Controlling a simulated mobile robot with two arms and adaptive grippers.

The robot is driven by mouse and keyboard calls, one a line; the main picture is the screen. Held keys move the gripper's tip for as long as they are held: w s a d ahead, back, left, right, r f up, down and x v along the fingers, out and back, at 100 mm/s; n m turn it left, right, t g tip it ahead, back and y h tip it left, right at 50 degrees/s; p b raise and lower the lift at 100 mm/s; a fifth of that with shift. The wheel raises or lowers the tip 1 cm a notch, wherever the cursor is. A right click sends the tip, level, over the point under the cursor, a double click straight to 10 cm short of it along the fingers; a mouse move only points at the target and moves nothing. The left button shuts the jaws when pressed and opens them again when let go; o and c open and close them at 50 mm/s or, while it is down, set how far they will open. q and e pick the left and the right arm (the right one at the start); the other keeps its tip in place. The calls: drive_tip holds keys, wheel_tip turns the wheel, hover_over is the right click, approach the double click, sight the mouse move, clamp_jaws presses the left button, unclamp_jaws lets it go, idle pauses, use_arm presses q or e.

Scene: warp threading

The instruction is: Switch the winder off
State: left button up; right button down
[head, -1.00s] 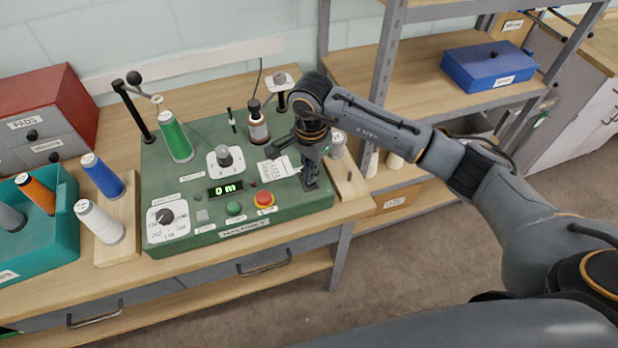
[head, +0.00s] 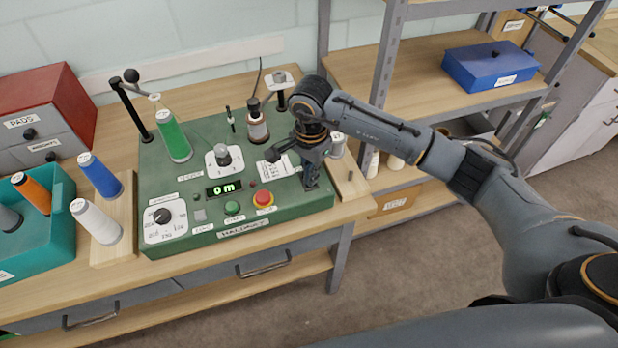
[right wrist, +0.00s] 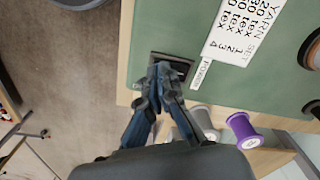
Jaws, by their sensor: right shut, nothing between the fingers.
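The winder (head: 185,215) is a green box on the wooden bench, with a display reading "0 m", a dial, a green button and a red button (head: 263,198). My right gripper (head: 311,186) is over the right end of its top. In the right wrist view, the shut, empty fingertips (right wrist: 164,68) are at a dark switch (right wrist: 179,66) beside a label reading "POWER". The fingers cover part of the switch, so its position and whether they touch it cannot be told. My left gripper is not in view.
A green cone (head: 174,138) stands on the winder. Blue (head: 101,177) and white (head: 96,222) cones stand at its left, near a teal bin (head: 62,225). A shelf unit (head: 388,60) stands close on the right. A purple spool (right wrist: 242,130) shows near the winder's edge.

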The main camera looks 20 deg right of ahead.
drive_tip(key=shift+f, duration=0.35)
drive_tip(key=shift+r, duration=0.25)
drive_tip(key=shift+r+p, duration=0.35)
drive_tip(key=shift+r, duration=0.55)
drive_tip(key=shift+r+p, duration=0.9)
drive_tip(key=shift+r, duration=1.55)
